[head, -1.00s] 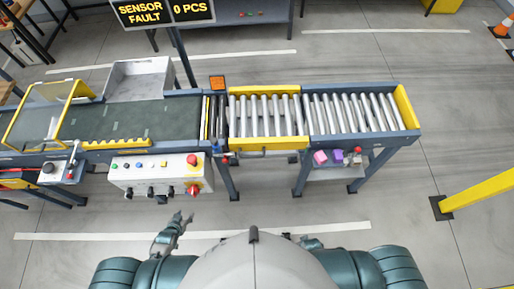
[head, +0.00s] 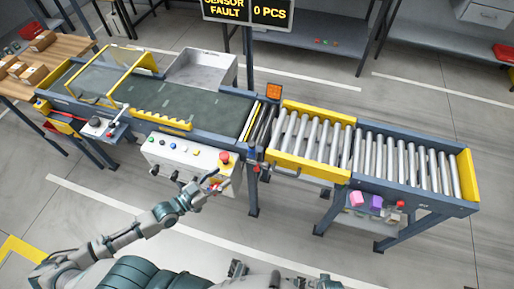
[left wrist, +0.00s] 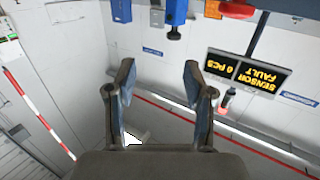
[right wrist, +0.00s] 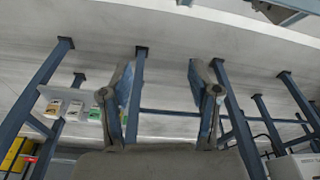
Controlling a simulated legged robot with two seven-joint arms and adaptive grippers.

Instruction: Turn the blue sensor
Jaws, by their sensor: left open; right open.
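A small blue part that looks like the blue sensor (head: 251,158) sits on the front edge of the conveyor, at the joint between belt and rollers. It is too small to make out which way it faces. In the left wrist view a blue block (left wrist: 175,12) with a dark end hangs at the top edge, probably the same part. My left gripper (head: 212,187) is open and empty, in front of the control box, left of and below the blue part. Its fingers (left wrist: 158,75) are apart in its wrist view. My right gripper (right wrist: 160,80) is open and empty, low, facing the floor and table legs.
The white control box (head: 185,160) with a red button (head: 224,158) is close to my left gripper. The sign (head: 247,10) reads SENSOR FAULT, 0 PCS. Floor in front is clear.

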